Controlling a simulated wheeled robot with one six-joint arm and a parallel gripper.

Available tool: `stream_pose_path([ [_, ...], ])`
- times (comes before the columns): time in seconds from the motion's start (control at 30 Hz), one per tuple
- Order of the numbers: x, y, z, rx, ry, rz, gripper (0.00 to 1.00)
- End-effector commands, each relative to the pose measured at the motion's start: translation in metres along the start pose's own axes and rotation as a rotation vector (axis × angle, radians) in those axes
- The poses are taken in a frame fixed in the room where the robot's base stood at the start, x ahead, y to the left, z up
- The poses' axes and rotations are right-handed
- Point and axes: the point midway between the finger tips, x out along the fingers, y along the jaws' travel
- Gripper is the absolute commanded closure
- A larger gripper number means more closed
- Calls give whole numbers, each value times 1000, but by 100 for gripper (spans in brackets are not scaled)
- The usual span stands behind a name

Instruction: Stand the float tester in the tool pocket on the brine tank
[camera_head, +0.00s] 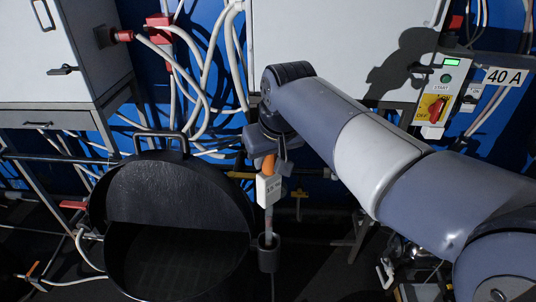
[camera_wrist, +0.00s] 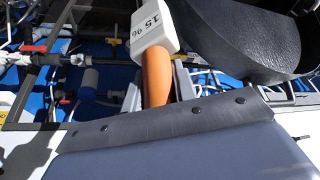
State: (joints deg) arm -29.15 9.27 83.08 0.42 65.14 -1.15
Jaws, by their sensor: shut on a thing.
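The float tester has an orange handle, a white labelled block (camera_head: 269,189) and a thin pale rod below. It hangs upright from my gripper (camera_head: 265,158), which is shut on the orange handle. In the wrist view the tester's block (camera_wrist: 152,30) and handle show between the fingers of my gripper (camera_wrist: 158,86). The tool pocket (camera_head: 268,258) is a dark cylinder at the right side of the black brine tank (camera_head: 180,190). The rod's lower end reaches the pocket's mouth. I cannot tell how deep it sits. The tank also shows in the wrist view (camera_wrist: 235,40).
A grey cabinet (camera_head: 65,50) stands at the left. A control box (camera_head: 438,95) with a green button and a red switch is at the right. Pale hoses (camera_head: 205,70) and pipes run behind the tank.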

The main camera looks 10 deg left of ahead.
Motion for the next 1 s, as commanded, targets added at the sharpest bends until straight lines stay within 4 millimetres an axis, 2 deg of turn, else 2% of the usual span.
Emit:
stream_pose_path([
  [1.0,58,0,24,0,0,0,100],
])
